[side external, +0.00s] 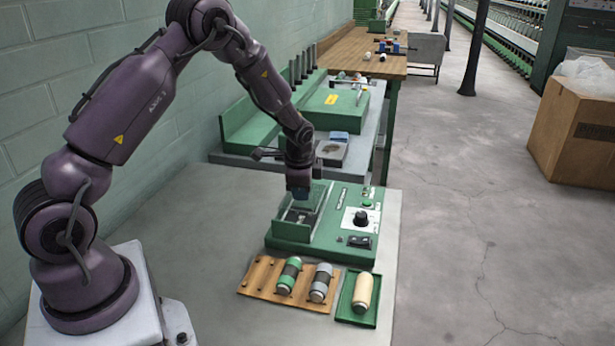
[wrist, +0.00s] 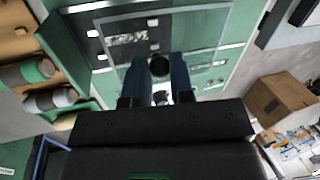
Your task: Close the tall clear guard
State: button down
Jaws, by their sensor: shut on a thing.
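The clear guard (wrist: 203,38) shows in the wrist view as a see-through panel with pale edges over the green machine (wrist: 262,12). A dark round knob (wrist: 159,65) sits between my fingers. My gripper (wrist: 154,70) is shut on this knob, with one blue-grey finger on either side. In the side view my gripper (side external: 298,191) points down at the left part of the green machine (side external: 300,235). The guard is hard to make out there, partly behind my gripper, and I cannot tell its exact angle.
A wooden rack (side external: 258,277) with a green-and-dark bobbin (side external: 288,275) and a grey one (side external: 321,282) lies in front of the machine. Beside it is a green tray (side external: 345,310) with a cream bobbin (side external: 362,294). A dial (side external: 361,218) sits on the machine's right side.

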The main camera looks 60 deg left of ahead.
aim_at(297, 209)
jog(key=shift+s+d, duration=1.55)
jog(key=shift+d, duration=0.15)
jog(key=c, duration=1)
grip_release()
jog(key=shift+r, duration=0.2)
jog(key=v, duration=1.2)
jog(key=shift+d+r, duration=0.1)
jog(key=shift+r, duration=0.15)
